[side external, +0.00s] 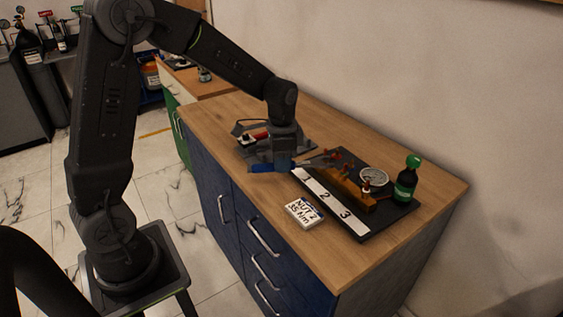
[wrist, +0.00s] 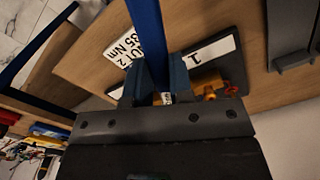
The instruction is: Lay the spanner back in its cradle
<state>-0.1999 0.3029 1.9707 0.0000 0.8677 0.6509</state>
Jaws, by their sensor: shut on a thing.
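My gripper (side external: 272,160) is low over the far-left part of the wooden bench top. It is shut on a long blue bar, which I take to be the spanner (wrist: 146,35); it runs upward from between the jaws (wrist: 157,85) in the wrist view. In the side view a short blue part (side external: 258,168) shows under the gripper. A dark grey tray-like piece (side external: 304,147) lies around and behind the gripper. I cannot tell whether it is the cradle, or whether the spanner touches anything, as the gripper hides it.
A black board (side external: 362,234) with a white 1-2-3 strip (side external: 326,200), a gauge (side external: 373,176) and red-topped fittings stands to the right. A green bottle (side external: 406,182) stands at its end. A card reading "NUT 2 35 Nm" (side external: 304,213) lies in front. The bench's right end is clear.

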